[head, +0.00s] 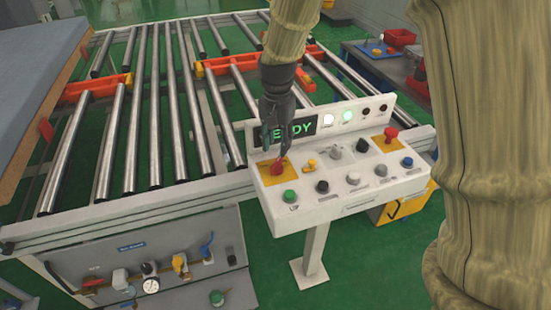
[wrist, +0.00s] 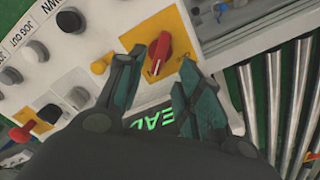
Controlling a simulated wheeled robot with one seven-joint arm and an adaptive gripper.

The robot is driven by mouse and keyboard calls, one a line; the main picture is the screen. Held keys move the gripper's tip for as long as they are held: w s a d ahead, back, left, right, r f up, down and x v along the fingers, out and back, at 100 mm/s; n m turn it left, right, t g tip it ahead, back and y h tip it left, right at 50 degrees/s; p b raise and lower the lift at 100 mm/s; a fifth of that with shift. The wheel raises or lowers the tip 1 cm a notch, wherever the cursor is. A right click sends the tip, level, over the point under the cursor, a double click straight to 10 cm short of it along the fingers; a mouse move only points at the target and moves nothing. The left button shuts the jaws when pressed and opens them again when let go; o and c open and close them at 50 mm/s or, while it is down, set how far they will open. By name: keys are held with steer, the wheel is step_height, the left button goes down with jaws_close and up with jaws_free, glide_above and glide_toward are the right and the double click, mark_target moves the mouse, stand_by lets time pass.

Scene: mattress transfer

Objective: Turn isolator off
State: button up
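The isolator is a red rotary knob on a yellow plate at the left end of the white control panel, the knob showing in the head view (head: 275,168) and in the wrist view (wrist: 158,53). My gripper (head: 262,142) is over the panel's left end, pointing down at the knob. In the wrist view, my gripper (wrist: 159,72) is open, with one finger on each side of the knob and a gap between them. I cannot tell whether a fingertip touches it. The knob's red handle lies at a slant on its plate. My gripper partly hides the display reading "READY" in green.
The white control panel (head: 345,187) carries several buttons, including a green one (head: 290,196) and a red mushroom button (head: 391,134) on another yellow plate. A roller conveyor (head: 150,110) is behind. A valve panel (head: 150,270) is at lower left. Green floor is free around the pedestal.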

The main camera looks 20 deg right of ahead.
mark_target(277, 162)
steer(key=shift+f+p, duration=0.7)
steer(key=shift+f, duration=2.9)
jaws_close()
